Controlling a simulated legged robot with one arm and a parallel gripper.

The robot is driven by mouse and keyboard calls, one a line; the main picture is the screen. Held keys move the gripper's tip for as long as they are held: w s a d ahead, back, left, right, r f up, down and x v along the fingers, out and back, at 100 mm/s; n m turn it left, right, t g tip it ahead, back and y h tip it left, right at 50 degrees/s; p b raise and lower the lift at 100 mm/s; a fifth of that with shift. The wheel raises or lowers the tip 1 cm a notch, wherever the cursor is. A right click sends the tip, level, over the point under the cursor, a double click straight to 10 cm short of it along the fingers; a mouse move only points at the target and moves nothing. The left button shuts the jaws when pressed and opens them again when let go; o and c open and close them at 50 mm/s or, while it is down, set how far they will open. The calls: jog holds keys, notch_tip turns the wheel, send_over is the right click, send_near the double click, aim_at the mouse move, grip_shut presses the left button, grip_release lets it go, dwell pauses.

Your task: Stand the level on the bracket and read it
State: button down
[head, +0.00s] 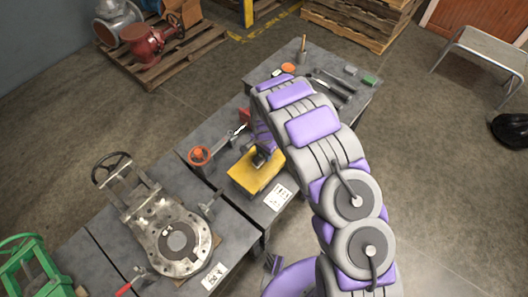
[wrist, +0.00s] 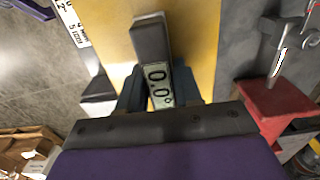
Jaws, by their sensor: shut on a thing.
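The level is a small dark block with a pale display (wrist: 159,88), seen in the wrist view between my gripper's fingers (wrist: 160,92). The display shows digits that look like 0.0 with a degree mark. My gripper is shut on the level. Behind it is the yellow bracket (wrist: 112,30), a flat yellow face. In the head view the yellow bracket (head: 249,181) is on the grey bench, with my gripper (head: 261,157) over its upper part. I cannot tell whether the level's base touches the bracket.
A valve with an orange handwheel (head: 199,156) stands left of the bracket. A white printed label (head: 278,196) lies in front of it. A large flanged valve (head: 178,238) is on the bench at left. Tools (head: 334,86) lie at the far end. A red block (wrist: 272,105) is close on the right.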

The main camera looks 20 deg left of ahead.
jog(key=shift+f, duration=0.2)
jog(key=c, duration=0.7)
grip_release()
jog(key=shift+r, duration=0.1)
notch_tip(320, 180, up, 16)
jog(key=p, duration=0.3)
jog(key=s+d+r, duration=0.3)
jog(key=d+r, duration=0.9)
jog(key=d, duration=0.2)
jog(key=s+d+r+n+g, duration=0.1)
jog(key=s+d+r, duration=0.4)
jog(key=s+d, duration=0.25)
jog(key=s+d+r+n, duration=0.1)
jog(key=s+d+r, duration=0.5)
jog(key=s, duration=0.3)
jog(key=s+d+n, duration=0.1)
jog(key=s, duration=0.3)
jog(key=s+d, duration=0.1)
jog(key=s, duration=0.4)
jog(key=s+d+n, duration=0.1)
jog(key=s, duration=0.4)
jog(key=shift+d+r+n+g, duration=0.25)
jog(key=shift+r+n+g, duration=0.05)
jog(key=shift+g, duration=0.1)
